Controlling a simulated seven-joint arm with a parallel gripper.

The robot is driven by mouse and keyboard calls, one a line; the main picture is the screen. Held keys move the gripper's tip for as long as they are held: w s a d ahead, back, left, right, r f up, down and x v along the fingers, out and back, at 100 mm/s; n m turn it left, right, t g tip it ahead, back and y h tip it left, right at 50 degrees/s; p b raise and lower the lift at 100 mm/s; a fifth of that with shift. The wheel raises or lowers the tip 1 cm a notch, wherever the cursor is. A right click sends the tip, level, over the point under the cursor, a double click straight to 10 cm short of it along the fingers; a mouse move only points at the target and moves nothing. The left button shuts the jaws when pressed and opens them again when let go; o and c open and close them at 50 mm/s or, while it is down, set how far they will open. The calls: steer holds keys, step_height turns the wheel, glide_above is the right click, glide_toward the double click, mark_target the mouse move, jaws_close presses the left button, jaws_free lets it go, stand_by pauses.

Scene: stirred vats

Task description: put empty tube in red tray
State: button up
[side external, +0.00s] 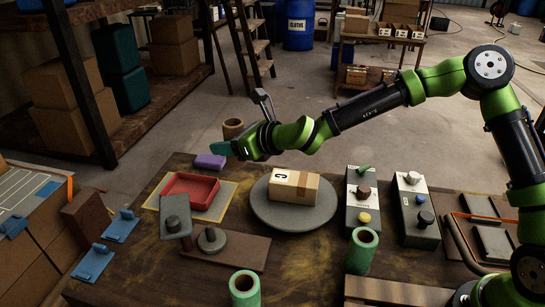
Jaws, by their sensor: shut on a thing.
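A brown hollow tube (233,128) shows at the far edge of the table, open end up, its lower part hidden behind my gripper (228,149). My gripper is shut, apparently on this tube, above the table's back edge; the contact is hidden. A teal piece shows at the gripper's tip, and I cannot tell whether it is part of the gripper. The red tray (190,190) lies on a yellow-edged mat (227,200) at the left of the table, in front of and left of the gripper. The tray's floor looks empty.
A purple block (210,161) lies behind the tray. A box (294,187) sits on a grey round plate (293,218). Green tubes (363,251) (245,290) stand nearer; control boxes (362,200) stand right.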

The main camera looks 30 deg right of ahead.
step_height(320, 180, down, 14)
glide_above(197, 194)
steer(key=s+d, duration=0.1)
steer(key=s, duration=0.2)
steer(key=shift+w+f, duration=0.25)
steer(key=shift+f, duration=0.4)
steer(key=shift+w+a+f, duration=0.1)
steer(key=shift+w+f, duration=0.1)
steer(key=shift+w, duration=0.5)
steer(key=shift+w+a, duration=0.25)
steer(key=shift+w, duration=0.1)
steer(key=shift+w+a+f, duration=0.1)
steer(key=shift+w+f, duration=0.05)
steer(key=shift+f, duration=0.7)
steer(key=shift+w+a+f, duration=0.1)
steer(key=shift+w+f, duration=0.05)
steer(key=shift+f, duration=0.65)
steer(key=o, duration=1.1)
steer(key=shift+d, duration=0.1)
